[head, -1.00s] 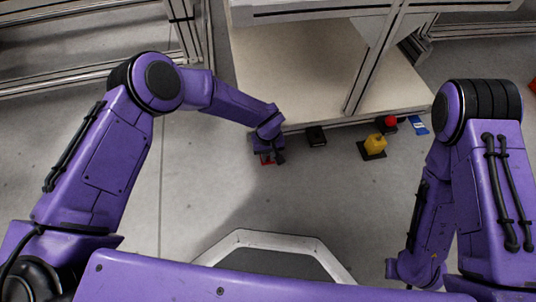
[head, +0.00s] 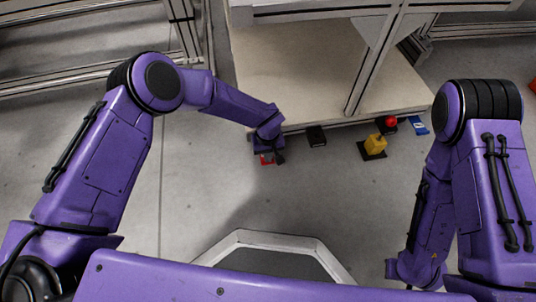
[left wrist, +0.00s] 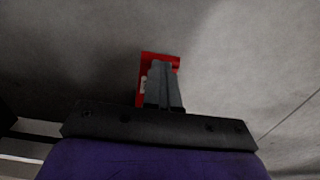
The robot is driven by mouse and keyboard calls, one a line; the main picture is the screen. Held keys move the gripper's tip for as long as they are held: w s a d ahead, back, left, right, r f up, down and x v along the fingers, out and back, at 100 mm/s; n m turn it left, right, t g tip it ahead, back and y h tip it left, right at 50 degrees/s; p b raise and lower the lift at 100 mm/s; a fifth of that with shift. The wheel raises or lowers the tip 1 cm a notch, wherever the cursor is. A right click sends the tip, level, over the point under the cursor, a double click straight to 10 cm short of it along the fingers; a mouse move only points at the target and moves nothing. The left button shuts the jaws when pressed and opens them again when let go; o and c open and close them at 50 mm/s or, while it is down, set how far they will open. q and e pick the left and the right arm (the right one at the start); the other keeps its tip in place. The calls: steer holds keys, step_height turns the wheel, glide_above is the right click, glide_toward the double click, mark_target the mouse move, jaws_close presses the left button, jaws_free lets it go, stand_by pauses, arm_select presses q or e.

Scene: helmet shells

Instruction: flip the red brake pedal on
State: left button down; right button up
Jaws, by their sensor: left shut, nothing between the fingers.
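The red brake pedal (head: 266,159) sits low beside the front edge of the pale board, mostly covered by my left gripper (head: 270,156). In the left wrist view the red pedal (left wrist: 160,57) shows behind and around the fingertips of my left gripper (left wrist: 163,66). Those fingers are shut together with nothing between them. They overlap the pedal in the picture; I cannot tell whether they touch it. The pedal's tilt is hidden. My right arm hangs at the right of the head view, and its gripper's fingers are not clearly seen.
Right of the pedal are a black box (head: 316,136), a yellow device on a black base (head: 374,146), a red knob (head: 391,121) and a blue item (head: 418,126). The pale board (head: 290,70) and its metal frame stand behind. Grey floor in front is clear.

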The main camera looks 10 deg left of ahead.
stand_by(0.3)
arm_select(q)
steer(key=shift+c, duration=0.7)
jaws_free()
step_height(320, 180, up, 11)
steer(key=p, duration=0.6)
steer(key=shift+f, duration=0.2)
arm_select(e)
steer(key=s+a+r+m+g+y, duration=0.1)
steer(key=s+a+r+g, duration=0.1)
steer(key=s+a+r, duration=0.2)
steer(key=shift+a+r+y, duration=0.3)
steer(key=shift+a+r, duration=0.45)
steer(key=shift+r, duration=0.6)
